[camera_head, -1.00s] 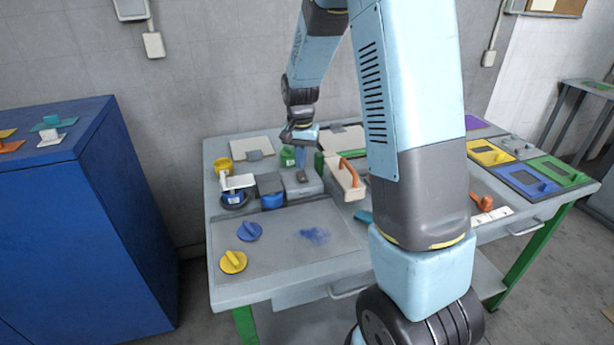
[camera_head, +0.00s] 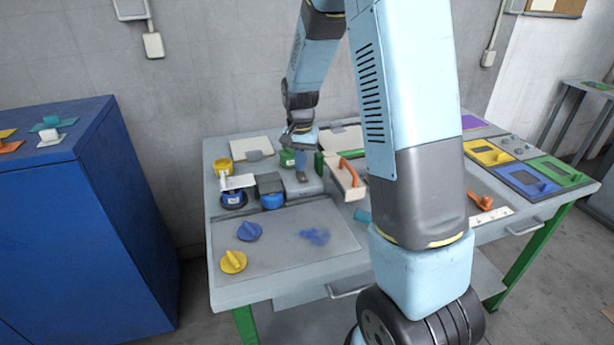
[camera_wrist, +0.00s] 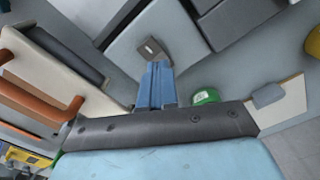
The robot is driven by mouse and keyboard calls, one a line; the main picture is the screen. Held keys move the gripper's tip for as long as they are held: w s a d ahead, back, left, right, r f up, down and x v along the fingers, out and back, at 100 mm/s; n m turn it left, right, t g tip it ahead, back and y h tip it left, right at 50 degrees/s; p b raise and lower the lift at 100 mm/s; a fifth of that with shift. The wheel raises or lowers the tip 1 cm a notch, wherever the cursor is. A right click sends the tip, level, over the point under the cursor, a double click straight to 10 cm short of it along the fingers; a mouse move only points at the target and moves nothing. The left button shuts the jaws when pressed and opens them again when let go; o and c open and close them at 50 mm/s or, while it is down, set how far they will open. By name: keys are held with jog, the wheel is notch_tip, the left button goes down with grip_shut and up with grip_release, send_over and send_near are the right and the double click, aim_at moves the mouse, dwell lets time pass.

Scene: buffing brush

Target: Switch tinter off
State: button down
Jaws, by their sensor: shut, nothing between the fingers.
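A light grey box-shaped unit (camera_head: 312,186), which I take to be the tinter, stands at the back middle of the bench. A small brownish-grey switch plate (camera_wrist: 151,49) sits on its top; it also shows in the head view (camera_head: 302,176). My gripper (camera_wrist: 158,66) is shut and empty, its blue fingers pointing at the plate's near edge. In the head view my gripper (camera_head: 301,166) is just above the unit. The fingertips look very close to the plate, but I cannot tell whether they touch it. The switch's position is too small to read.
A cream block with an orange handle (camera_head: 351,173) stands close on the right. A green tin (camera_head: 287,158) is behind, and a blue container (camera_head: 272,200) and dark box (camera_head: 269,183) are on the left. The bench's grey front panel (camera_head: 280,250) has clear room around a blue smear.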

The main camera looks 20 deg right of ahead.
jog(key=shift+f, duration=0.75)
dwell(0.5)
jog(key=shift+r, duration=3.55)
